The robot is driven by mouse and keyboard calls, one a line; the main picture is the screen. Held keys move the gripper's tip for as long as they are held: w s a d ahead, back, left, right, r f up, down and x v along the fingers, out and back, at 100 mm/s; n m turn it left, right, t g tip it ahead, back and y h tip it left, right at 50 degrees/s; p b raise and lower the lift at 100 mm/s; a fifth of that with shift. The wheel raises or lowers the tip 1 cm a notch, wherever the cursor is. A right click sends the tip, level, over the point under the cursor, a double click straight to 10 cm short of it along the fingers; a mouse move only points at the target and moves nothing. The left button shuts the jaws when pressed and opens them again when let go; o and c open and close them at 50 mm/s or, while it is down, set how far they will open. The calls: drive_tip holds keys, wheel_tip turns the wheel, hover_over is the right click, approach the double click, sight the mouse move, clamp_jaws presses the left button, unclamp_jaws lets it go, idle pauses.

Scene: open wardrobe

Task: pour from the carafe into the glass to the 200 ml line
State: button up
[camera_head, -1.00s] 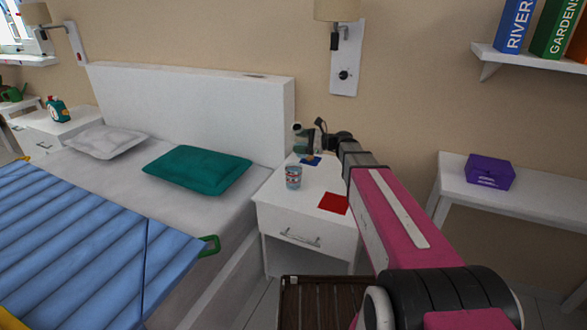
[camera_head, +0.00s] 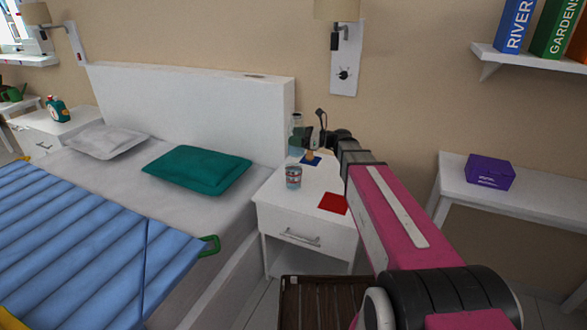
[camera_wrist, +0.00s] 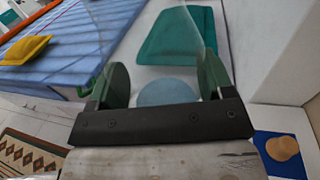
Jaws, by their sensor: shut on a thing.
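The clear carafe (camera_head: 297,133) is in my gripper (camera_head: 306,139) at the back of the white nightstand, close to the headboard. It looks nearly upright. In the wrist view the green fingers of my gripper (camera_wrist: 164,84) are shut on both sides of the see-through carafe (camera_wrist: 167,93), where a pale blue round surface shows. The glass (camera_head: 293,177), with red marks on its side, stands upright on the nightstand in front of the carafe and apart from it. Its liquid level and the 200 ml line are too small to read.
A blue mat (camera_head: 311,160) with a tan stopper-like piece lies on the nightstand (camera_head: 278,205) behind the glass; both show in the wrist view. A red mat (camera_head: 333,203) lies at the front right. The bed stands left, and a brown crate (camera_head: 318,300) stands on the floor in front.

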sight(296, 129)
drive_tip(key=shift+r, duration=1.5)
